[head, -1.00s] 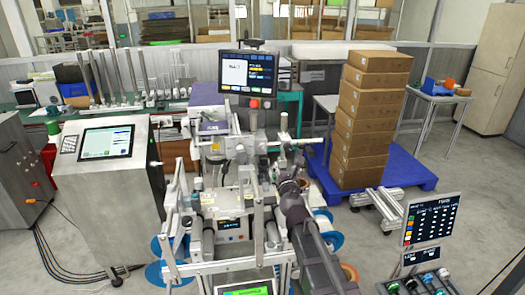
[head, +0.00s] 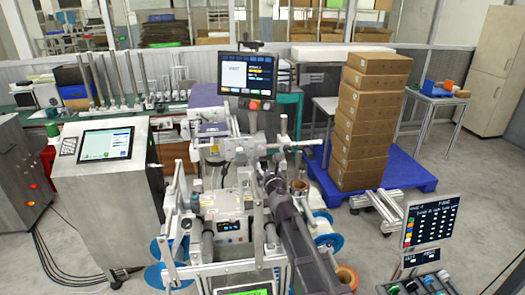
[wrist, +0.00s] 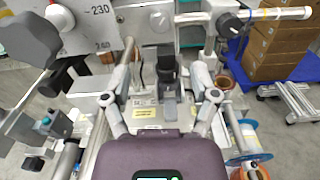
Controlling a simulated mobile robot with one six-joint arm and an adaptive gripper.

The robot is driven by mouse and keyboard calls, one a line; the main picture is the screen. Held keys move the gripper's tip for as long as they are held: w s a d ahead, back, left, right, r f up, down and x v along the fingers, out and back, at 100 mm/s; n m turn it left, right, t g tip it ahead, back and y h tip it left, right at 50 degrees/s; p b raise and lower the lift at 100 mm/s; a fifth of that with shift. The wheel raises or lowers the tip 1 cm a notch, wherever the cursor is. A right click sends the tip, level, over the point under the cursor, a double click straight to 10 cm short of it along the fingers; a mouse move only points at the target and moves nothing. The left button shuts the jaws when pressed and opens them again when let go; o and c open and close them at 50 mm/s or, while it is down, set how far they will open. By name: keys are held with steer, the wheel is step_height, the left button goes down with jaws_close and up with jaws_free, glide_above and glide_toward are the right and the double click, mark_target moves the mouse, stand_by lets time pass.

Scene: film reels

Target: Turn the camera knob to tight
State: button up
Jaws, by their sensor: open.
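My gripper (wrist: 163,80) is open, its two grey fingers spread apart in the wrist view. A dark upright part (wrist: 165,65) with a grey foot shows between and beyond the fingers; I cannot tell if they touch it. A dark round knob (wrist: 228,25) is at the upper right, and a larger dark grey knob (wrist: 32,40) is at the upper left. I cannot tell which is the camera knob, or its setting. In the head view my gripper (head: 268,181) is over the middle of the labelling machine (head: 235,205), with the knob area too small to read.
Metal rods and rails of the machine stand close around my gripper. A blue reel (head: 328,241) is at the right. Stacked cartons (head: 370,120) stand on a blue pallet (head: 405,178). A screen (head: 247,74) is above the machine, and another (head: 430,222) at lower right.

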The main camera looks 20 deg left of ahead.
mark_target(262, 150)
steer(key=x, duration=1.2)
steer(key=shift+s, duration=0.1)
jaws_close()
